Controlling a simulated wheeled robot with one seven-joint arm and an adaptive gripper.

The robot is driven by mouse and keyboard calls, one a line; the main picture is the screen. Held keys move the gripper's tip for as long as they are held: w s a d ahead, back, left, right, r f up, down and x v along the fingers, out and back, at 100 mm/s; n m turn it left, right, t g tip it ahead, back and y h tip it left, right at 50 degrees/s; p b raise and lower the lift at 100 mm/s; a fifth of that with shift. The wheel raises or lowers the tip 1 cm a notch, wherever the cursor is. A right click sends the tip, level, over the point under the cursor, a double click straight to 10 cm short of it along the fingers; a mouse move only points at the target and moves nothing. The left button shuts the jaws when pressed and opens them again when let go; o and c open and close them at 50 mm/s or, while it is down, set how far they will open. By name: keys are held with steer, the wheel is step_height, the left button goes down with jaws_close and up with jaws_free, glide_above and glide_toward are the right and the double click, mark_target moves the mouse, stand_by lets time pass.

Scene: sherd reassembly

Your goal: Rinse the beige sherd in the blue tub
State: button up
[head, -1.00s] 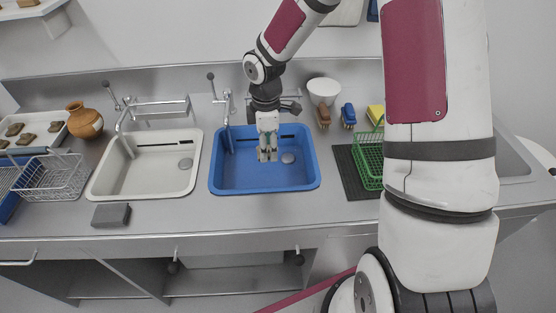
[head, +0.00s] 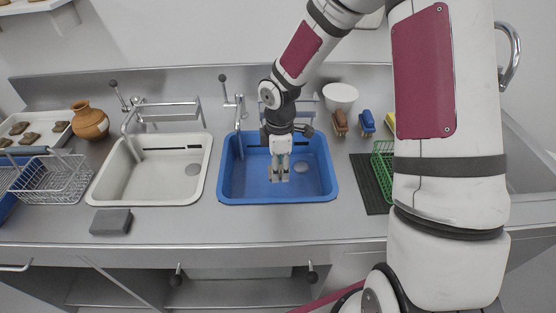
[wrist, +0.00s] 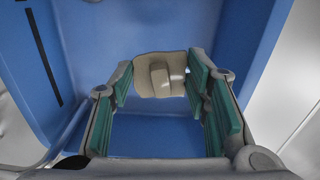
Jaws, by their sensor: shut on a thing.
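The blue tub (head: 330,150) is set in the counter right of the white basin. I cannot tell how far the sherd is from the tub floor, or whether there is water.
The white basin (head: 150,190) is left of the tub. A tap (head: 238,120) stands behind the tub. Brown (head: 341,122) and blue (head: 366,122) brushes, a white bowl (head: 340,96) and a green rack (head: 382,160) are right. A grey block (head: 111,221) lies in front.

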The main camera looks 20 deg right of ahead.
steer(key=shift+f+b, duration=2.2)
steer(key=shift+f, duration=1.65)
steer(key=shift+r, duration=0.1)
steer(key=shift+r+p, duration=3.15)
steer(key=shift+r, duration=0.75)
steer(key=shift+r+p, duration=1.5)
steer(key=shift+r, duration=1)
steer(key=shift+r+p, duration=1)
steer(key=shift+r, duration=1)
